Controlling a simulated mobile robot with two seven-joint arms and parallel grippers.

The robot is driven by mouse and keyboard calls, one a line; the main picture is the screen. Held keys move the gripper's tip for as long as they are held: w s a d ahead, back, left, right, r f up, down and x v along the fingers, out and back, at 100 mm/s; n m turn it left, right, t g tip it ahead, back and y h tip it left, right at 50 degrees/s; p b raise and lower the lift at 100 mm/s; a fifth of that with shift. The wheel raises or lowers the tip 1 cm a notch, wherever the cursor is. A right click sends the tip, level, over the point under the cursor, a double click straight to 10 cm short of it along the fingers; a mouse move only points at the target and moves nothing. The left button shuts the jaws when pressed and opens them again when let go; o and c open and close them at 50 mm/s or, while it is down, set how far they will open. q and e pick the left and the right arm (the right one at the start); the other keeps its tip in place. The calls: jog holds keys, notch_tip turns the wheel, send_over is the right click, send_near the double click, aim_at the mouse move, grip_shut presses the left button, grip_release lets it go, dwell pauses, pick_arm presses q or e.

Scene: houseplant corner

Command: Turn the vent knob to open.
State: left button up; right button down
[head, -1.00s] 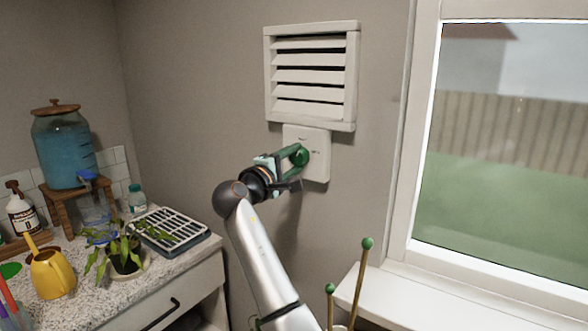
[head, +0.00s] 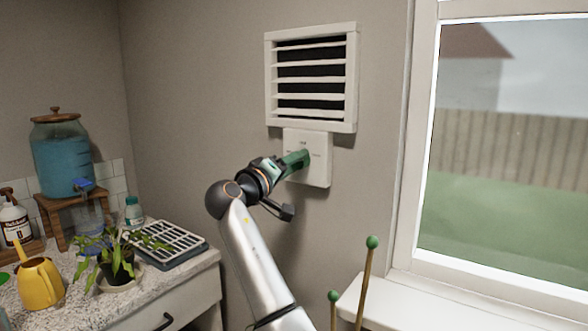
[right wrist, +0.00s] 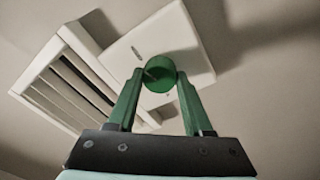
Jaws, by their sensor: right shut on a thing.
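The vent (head: 311,71) is a white slatted frame on the wall, its slats tilted with wide dark gaps between them. Below it is a white plate (head: 319,176) with small marks. The green round vent knob (right wrist: 159,74) sits on this plate, between my right fingertips in the right wrist view. My right gripper (head: 299,160) has green fingers and is shut on the knob; in the head view the fingers largely hide it. The plate (right wrist: 165,40) and vent (right wrist: 48,92) also show in the right wrist view. My left gripper is not in view.
A window (head: 500,150) with a sill is to the right. Two green-tipped stakes (head: 366,275) stand at the bottom. On the counter at left are a water dispenser (head: 62,155), a potted plant (head: 117,262), a tray (head: 172,246) and a yellow watering can (head: 40,285).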

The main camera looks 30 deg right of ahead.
dwell(0.5)
jog(key=shift+c, duration=1.5)
grip_release()
jog(key=b+v, duration=0.1)
jog(key=v, duration=1.1)
jog(key=shift+a, duration=0.25)
jog(key=shift+s, duration=0.1)
